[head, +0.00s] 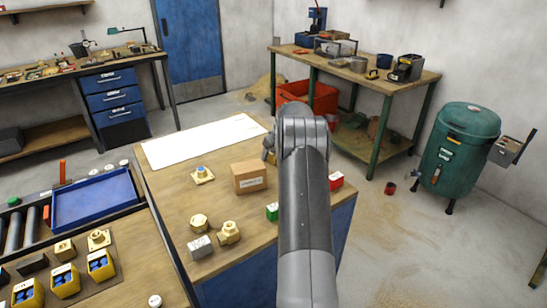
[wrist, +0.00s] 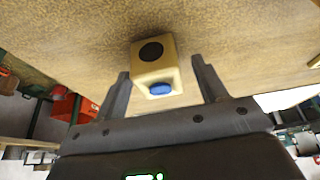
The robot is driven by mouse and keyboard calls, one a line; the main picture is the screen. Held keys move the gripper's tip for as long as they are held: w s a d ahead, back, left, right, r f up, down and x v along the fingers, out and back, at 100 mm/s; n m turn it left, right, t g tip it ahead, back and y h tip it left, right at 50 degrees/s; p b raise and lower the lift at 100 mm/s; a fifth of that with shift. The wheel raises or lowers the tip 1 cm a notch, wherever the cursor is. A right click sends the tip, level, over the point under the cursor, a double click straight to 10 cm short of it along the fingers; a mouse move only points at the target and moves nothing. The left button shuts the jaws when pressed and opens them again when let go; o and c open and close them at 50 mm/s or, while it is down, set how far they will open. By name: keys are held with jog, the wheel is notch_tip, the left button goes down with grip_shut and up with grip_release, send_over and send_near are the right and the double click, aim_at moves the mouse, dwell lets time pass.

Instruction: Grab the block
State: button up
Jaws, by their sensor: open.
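In the wrist view a tan, brass-coloured block (wrist: 168,60) with a round black opening on one face and a blue part on another lies between the two fingers of my gripper (wrist: 160,68). The fingers are apart, one on each side, with visible gaps to the block. In the head view my arm hides most of the gripper and the workbench area beyond it, and I cannot pick out this same block with certainty there.
The workbench (head: 165,185) also holds a cardboard box (head: 248,177), brass fittings (head: 228,233), a grey block (head: 200,246), a green block (head: 272,211) and a red block (head: 336,181). A blue tray (head: 95,200) is at the left. A white sheet (head: 205,140) lies at the back.

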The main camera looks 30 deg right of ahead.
grip_shut()
jog(key=shift+r, duration=0.1)
dwell(0.4)
jog(key=shift+r, duration=0.15)
